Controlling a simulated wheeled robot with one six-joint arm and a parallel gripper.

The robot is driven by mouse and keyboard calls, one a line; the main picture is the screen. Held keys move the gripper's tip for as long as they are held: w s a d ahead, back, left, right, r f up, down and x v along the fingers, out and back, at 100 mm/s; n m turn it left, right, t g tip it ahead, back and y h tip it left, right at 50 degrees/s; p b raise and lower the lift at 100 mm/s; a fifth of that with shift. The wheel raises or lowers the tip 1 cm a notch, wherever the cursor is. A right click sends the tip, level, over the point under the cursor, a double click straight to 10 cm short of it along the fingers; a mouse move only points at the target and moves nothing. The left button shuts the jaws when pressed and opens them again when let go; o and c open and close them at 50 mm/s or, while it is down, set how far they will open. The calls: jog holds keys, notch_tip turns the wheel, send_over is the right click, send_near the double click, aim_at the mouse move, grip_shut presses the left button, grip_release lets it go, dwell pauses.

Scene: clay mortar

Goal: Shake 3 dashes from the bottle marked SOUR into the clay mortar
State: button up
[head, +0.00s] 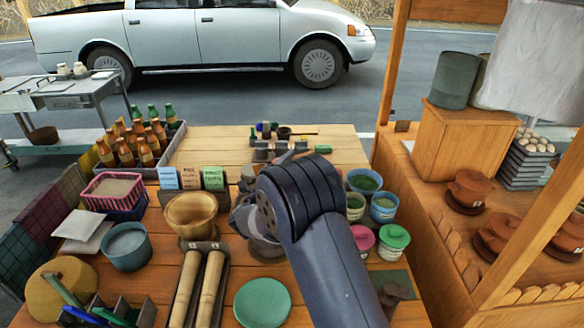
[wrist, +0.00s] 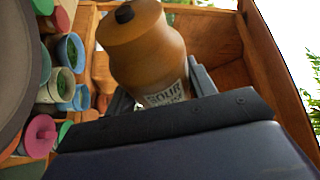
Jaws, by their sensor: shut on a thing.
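The bottle marked SOUR (wrist: 150,52) is tan-brown with a dark cap and a pale label. In the wrist view it sits between the two fingers of my gripper (wrist: 162,92), which is shut on it. The bottle looks tilted in that view, its cap to the upper left. In the head view my arm hides the bottle and most of the gripper. A tan-brown bowl (head: 190,212), which looks like the clay mortar, stands on the table left of my wrist. The inside of the bowl is only partly visible.
Tubs with green contents (head: 364,181) and lidded pink and green tubs (head: 394,237) stand right of my arm. Two wooden rollers (head: 208,290) lie in front of the bowl. Small cards (head: 190,178) stand behind it. A bottle crate (head: 172,150) is at the back left.

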dwell(0.3)
jog(key=f+m+b, duration=0.1)
jog(key=m+b, duration=0.1)
jog(key=b, duration=0.1)
jog(key=shift+f+g, duration=0.3)
jog(key=shift+g, duration=0.1)
jog(key=f+m+b, duration=0.1)
jog(key=b, duration=0.1)
jog(key=m+g+b, duration=0.1)
jog(key=b, duration=0.1)
jog(key=shift+d+f+m, duration=0.2)
jog(key=shift+f+m, duration=0.2)
jog(key=shift+r+m+y, duration=0.2)
jog(key=shift+m+y, duration=0.1)
jog(key=shift+a+r+m+g+y+p, duration=0.35)
jog(key=shift+r+m+p, duration=0.1)
jog(key=shift+m+p, duration=0.15)
jog(key=a+m, duration=0.1)
jog(key=a+m+y+p, duration=0.1)
jog(key=m, duration=0.1)
jog(key=shift+w+r+g, duration=0.15)
jog(key=shift+w+g, duration=0.05)
jog(key=shift+g, duration=0.05)
jog(key=shift+d, duration=0.15)
